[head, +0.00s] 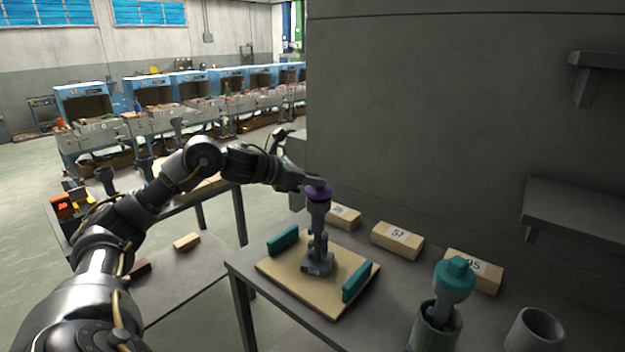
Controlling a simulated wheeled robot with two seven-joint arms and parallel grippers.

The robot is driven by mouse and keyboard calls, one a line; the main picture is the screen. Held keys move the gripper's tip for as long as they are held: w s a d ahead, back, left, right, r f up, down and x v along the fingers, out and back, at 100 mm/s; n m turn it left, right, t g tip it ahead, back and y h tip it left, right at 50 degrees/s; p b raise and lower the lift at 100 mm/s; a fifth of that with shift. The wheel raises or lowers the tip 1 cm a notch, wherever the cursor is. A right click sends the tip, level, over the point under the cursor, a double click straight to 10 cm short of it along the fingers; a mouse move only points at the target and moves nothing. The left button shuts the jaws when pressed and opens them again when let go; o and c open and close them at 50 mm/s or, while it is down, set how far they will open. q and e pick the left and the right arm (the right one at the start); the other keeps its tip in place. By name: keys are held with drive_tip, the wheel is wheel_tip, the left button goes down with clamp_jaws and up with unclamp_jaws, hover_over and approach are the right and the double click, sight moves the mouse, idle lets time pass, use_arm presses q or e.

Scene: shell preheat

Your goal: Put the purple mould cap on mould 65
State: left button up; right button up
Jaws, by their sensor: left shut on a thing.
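The purple mould cap (318,191) is at the end of my left arm. My left gripper (308,184) is shut on it. The cap is right at the top of an upright dark grey mould (318,235); I cannot tell whether it rests on it. This mould stands on a wooden board (290,285) between two teal blocks (283,240). A label on its foot is too small to read. My right gripper is not in view.
Pale numbered blocks stand along the wall, one (398,240) reading about 51 or 57. A teal-topped piece (454,278) stands in a green cup (437,330). A grey cup (536,332) is at right. A grey shelf (575,215) juts from the wall.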

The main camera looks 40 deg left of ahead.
use_arm(q)
drive_tip(key=shift+f+b, duration=0.55)
drive_tip(key=shift+f, duration=0.1)
drive_tip(key=o, duration=0.7)
drive_tip(key=shift+s, duration=0.1)
drive_tip(key=shift+s+a+b, duration=0.15)
drive_tip(key=shift+b, duration=0.15)
drive_tip(key=b+v, duration=0.8)
drive_tip(key=v, duration=0.2)
drive_tip(key=shift+s+r, duration=0.2)
drive_tip(key=shift+s, duration=0.05)
